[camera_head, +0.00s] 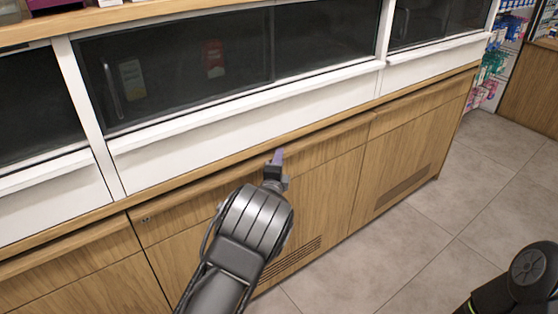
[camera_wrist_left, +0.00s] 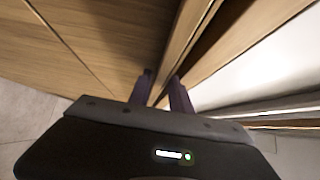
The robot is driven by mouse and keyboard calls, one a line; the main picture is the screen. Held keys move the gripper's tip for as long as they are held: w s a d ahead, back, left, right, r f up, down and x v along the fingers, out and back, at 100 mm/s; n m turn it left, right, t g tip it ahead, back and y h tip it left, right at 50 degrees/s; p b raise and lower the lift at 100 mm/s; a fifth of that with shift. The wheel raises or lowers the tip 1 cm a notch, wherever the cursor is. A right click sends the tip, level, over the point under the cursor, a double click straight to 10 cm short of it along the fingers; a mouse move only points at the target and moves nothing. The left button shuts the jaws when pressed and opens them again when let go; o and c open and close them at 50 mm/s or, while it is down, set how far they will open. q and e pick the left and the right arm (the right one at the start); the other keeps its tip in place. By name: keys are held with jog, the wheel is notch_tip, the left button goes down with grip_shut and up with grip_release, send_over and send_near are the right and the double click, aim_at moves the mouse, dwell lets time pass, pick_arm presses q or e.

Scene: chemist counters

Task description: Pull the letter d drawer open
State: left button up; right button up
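The wooden counter front (camera_head: 320,150) has a long lip along its top, above panels split by vertical seams. No letter label is readable, so I cannot tell which panel is letter d. My left gripper (camera_head: 277,157) is at the lip of the middle panel, one purple finger showing in the head view. In the left wrist view its two purple fingers (camera_wrist_left: 161,88) stand apart, with the wooden lip (camera_wrist_left: 188,40) running between or close beside them. Whether they press on it is not clear. The panel looks flush with its neighbours. My right gripper is not in view.
White-framed dark glass cases (camera_head: 200,70) stand above the wooden front. A vent grille (camera_head: 290,258) sits low on the middle panel. Open tiled floor (camera_head: 420,240) lies in front, at the right. Shelves with coloured goods (camera_head: 490,65) stand at the far right.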

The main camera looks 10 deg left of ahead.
pick_arm(q)
jog(key=shift+c, duration=0.5)
grip_shut()
dwell(0.8)
